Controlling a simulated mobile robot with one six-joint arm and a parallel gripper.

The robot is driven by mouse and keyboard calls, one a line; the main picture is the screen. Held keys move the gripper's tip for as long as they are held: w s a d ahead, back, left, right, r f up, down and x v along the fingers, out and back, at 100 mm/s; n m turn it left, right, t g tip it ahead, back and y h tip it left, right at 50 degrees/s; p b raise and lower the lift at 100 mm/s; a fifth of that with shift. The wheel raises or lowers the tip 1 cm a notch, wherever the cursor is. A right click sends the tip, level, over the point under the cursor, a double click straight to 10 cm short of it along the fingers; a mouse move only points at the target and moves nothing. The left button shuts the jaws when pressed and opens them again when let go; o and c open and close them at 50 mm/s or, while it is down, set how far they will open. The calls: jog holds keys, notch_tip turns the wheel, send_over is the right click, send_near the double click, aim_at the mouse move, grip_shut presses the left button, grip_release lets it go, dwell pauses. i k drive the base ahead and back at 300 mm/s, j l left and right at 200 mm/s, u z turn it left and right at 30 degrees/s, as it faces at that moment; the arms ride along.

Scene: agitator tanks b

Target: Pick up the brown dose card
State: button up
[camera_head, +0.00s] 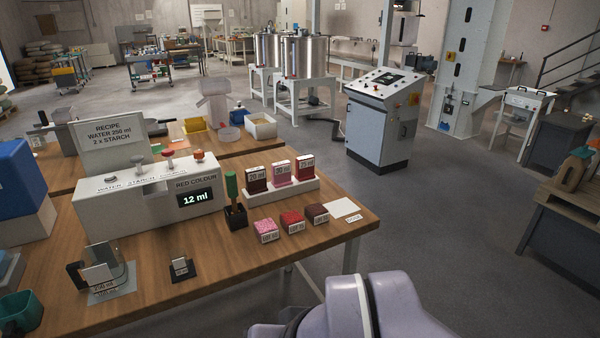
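The brown dose card (256,181) stands upright at the left end of a white rack (288,193) on the wooden table. Its pale top label seems to read 20 ml. All three cards are apart from my arm. A lavender link of my arm shows at the bottom, right of the table's front edge. My gripper is out of view, so its opening is hidden.
Pink (266,230), red (292,221) and brown (317,213) labelled blocks lie in front of the rack. A green-handled tool in a black holder (235,213) stands close to its left. A white dispenser (130,200) is further left. A white pad (343,207) lies right.

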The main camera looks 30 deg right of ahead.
aim_at(256, 178)
jog(key=i+l+u, duration=0.15)
jog(key=i, duration=0.35)
jog(key=i+l+u, duration=0.2)
jog(key=i, duration=0.3)
jog(key=i+l+u, duration=0.15)
jog(key=i+l, duration=0.25)
